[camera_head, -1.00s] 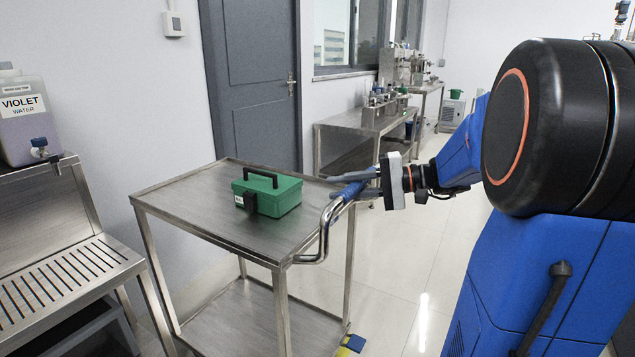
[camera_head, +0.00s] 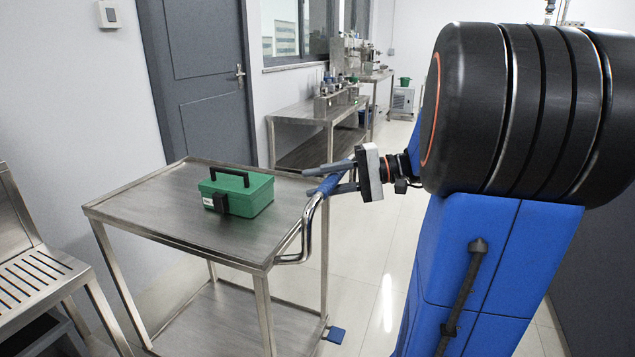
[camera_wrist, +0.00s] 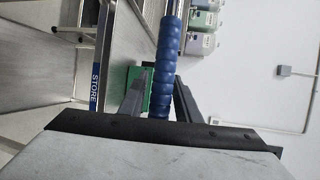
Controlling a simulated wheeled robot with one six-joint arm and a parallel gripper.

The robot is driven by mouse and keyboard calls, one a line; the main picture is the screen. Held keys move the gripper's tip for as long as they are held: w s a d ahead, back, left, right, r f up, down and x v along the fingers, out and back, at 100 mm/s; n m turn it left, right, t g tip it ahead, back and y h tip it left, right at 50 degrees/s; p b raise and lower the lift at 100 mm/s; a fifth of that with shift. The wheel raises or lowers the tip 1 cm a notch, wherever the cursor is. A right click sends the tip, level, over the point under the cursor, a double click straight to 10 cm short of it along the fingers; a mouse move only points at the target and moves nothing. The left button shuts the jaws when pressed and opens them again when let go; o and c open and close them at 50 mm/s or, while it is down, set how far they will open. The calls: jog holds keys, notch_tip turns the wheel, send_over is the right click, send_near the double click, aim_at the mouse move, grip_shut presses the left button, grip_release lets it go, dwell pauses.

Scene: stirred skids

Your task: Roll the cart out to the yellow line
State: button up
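The steel cart (camera_head: 150,200) stands left of centre in the head view, with a green toolbox (camera_head: 237,192) on its top. Its bent push handle (camera_head: 306,238) is at the right end, with a blue grip (camera_head: 328,185). My gripper (camera_head: 331,178) is at this grip, one finger on each side. In the wrist view the ribbed blue grip (camera_wrist: 166,55) passes between the fingers, which look closed against it. The cart's lower shelf (camera_head: 225,315) looks bare. A blue piece (camera_head: 334,334) is near the floor by the front right leg. No yellow line is visible.
A steel bench with a slotted top (camera_head: 35,275) is close on the cart's left. A grey door (camera_head: 200,85) is behind. A bench with equipment (camera_head: 300,115) stands farther back. Pale open floor (camera_head: 375,255) lies right of the cart. A blue STORE label (camera_wrist: 95,85) shows in the wrist view.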

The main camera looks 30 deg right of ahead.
jog(key=shift+o, duration=0.5)
jog(key=v, duration=1.2)
dwell(0.4)
